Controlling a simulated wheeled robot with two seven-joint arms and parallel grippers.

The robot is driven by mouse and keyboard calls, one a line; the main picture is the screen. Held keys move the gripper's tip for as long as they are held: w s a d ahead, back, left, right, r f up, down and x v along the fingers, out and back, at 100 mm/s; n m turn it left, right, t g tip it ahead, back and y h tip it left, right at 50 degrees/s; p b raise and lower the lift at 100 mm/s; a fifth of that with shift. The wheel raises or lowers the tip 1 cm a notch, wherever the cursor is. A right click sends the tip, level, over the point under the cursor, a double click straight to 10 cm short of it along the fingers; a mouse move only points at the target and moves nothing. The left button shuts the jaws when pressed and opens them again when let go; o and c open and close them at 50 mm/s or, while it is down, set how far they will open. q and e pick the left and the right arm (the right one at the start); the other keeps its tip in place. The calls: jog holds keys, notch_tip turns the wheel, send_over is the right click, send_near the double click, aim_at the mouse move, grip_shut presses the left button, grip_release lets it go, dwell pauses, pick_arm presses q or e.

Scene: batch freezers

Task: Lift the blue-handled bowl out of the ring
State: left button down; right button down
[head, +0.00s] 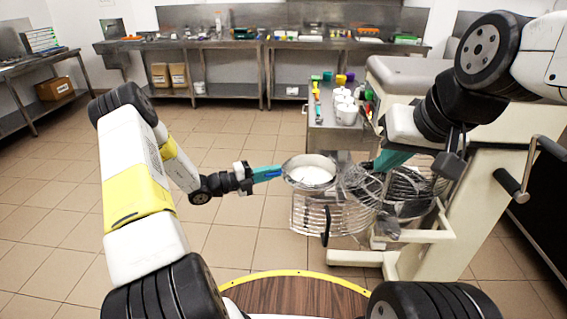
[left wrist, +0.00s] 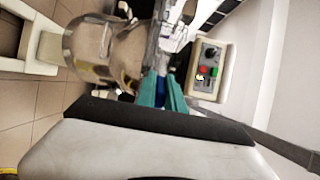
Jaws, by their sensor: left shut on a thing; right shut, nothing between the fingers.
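The metal bowl (head: 311,178), with white inside, is left of the mixing machine in the head view. My left gripper (head: 268,174) is shut on its blue handle at the bowl's left side. In the left wrist view the teal fingers (left wrist: 165,92) show, with shiny metal beside them. A wire guard (head: 330,217) hangs below and behind the bowl. Metal rings and wire (head: 405,190) are right of the bowl; I cannot tell whether the bowl is clear of the ring. My right gripper (head: 392,160) is shut and empty above the wire work.
The pale machine (head: 470,200) with a crank handle fills the right. A side table (head: 330,135) behind it holds white cups (head: 346,108) and coloured items. A control box (left wrist: 208,68) shows in the left wrist view. Tiled floor at left is clear.

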pick_arm(q)
jog(key=shift+s+a+r, duration=0.15)
jog(key=shift+s+a, duration=0.05)
jog(key=shift+a, duration=0.7)
jog(key=shift+s+a+r, duration=0.15)
jog(key=shift+a, duration=0.75)
